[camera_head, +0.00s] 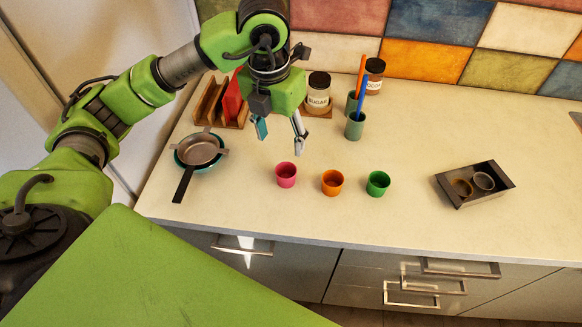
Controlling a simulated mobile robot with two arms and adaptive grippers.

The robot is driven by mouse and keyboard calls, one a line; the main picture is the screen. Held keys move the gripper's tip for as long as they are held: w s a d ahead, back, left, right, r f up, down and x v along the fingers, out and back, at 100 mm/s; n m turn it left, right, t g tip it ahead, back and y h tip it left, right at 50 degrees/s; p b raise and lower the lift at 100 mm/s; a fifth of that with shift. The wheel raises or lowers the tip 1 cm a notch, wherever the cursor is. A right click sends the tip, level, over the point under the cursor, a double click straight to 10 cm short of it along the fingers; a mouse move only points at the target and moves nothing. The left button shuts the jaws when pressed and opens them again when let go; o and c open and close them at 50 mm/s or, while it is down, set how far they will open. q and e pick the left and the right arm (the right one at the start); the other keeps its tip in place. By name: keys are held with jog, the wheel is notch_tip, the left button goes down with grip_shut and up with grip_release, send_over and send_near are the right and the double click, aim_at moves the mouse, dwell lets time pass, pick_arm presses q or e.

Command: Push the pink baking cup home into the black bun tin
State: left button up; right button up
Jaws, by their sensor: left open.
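The pink baking cup (286,175) stands upright on the counter, at the left end of a row of three cups. The black bun tin (473,184) lies at the right of the counter, turned at an angle. Two round shapes show inside it, one brownish and one grey. My left gripper (280,143) is open and empty, pointing down above and behind the pink cup, apart from it. My right gripper does not show.
An orange cup (332,183) and a green cup (378,184) stand between the pink cup and the tin. A pan (198,150) sits at left. A rack (211,103), a sugar jar (317,92) and a green holder (355,126) stand behind. The counter between green cup and tin is clear.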

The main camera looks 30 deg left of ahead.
pick_arm(q)
jog(key=p, duration=0.1)
send_near(285, 168)
jog(key=s+f, duration=0.1)
jog(key=s, duration=0.1)
jog(key=f+p, duration=0.2)
jog(key=f, duration=0.1)
jog(key=w+d+f+p, duration=0.1)
jog(key=f, duration=0.1)
jog(key=shift+d+f, duration=0.1)
jog(key=shift+f, duration=0.1)
jog(key=shift+w+f, duration=0.2)
jog(key=shift+f, duration=0.2)
jog(key=c, duration=0.9)
